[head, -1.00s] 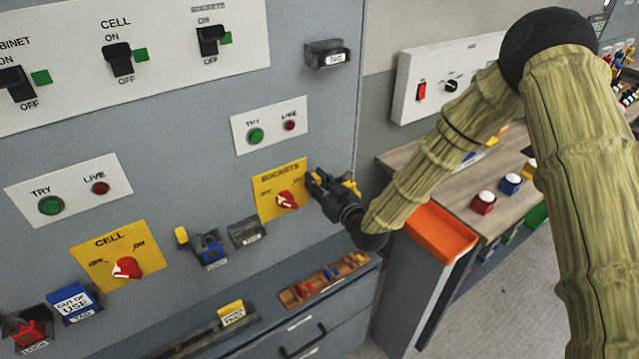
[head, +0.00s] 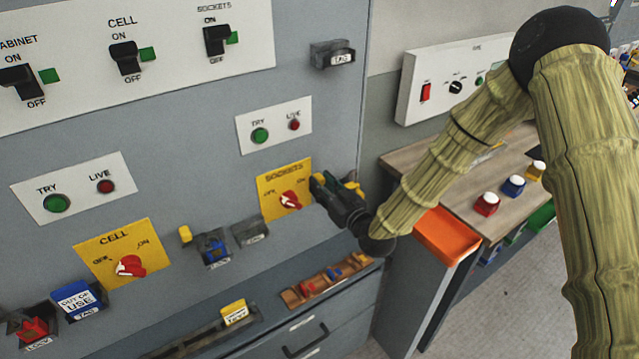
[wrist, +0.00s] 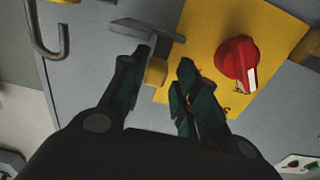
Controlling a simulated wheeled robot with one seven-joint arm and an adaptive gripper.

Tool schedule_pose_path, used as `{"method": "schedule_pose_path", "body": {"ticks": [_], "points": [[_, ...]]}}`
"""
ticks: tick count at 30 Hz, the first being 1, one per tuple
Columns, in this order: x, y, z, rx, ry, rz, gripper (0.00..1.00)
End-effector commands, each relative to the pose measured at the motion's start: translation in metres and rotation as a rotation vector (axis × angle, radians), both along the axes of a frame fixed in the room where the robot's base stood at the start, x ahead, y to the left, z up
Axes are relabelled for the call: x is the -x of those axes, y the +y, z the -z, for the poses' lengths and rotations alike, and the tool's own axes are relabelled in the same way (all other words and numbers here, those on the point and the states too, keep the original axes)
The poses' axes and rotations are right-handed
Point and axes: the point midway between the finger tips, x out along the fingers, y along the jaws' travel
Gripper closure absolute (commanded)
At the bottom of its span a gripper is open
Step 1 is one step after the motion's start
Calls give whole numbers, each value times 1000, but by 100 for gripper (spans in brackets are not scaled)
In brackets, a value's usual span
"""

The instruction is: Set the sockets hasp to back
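The yellow sockets panel (head: 270,205) with its red and white knob (head: 290,201) is on the grey cabinet front. In the wrist view the red knob (wrist: 236,60) is right of my fingers. A grey bar with a stem, which looks like the sockets hasp (wrist: 150,32), is at the panel's left edge, with a yellow block (wrist: 156,72) below it. My gripper (wrist: 158,75) is open, with its dark green fingers apart on either side of the stem and block. Contact cannot be told. In the head view my gripper (head: 322,184) hides most of the hasp.
A grey hook (wrist: 45,40) is at the upper left of the wrist view. A tag holder (head: 332,54) is above my gripper. A wooden rack (head: 328,280) is below, and an orange-topped stand (head: 446,236) and a bench with buttons (head: 487,204) are to the right.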

Motion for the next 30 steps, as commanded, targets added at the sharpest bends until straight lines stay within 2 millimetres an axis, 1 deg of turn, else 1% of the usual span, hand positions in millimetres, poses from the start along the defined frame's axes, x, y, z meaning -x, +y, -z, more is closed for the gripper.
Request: {"method": "schedule_pose_path", "body": {"ticks": [9,16,22,30], "points": [[47,-34,0,-1,3,0,70],[74,-53,0,0,3,0,70],[83,-60,0,-2,1,0,70],[84,-61,0,0,1,0,70]]}}
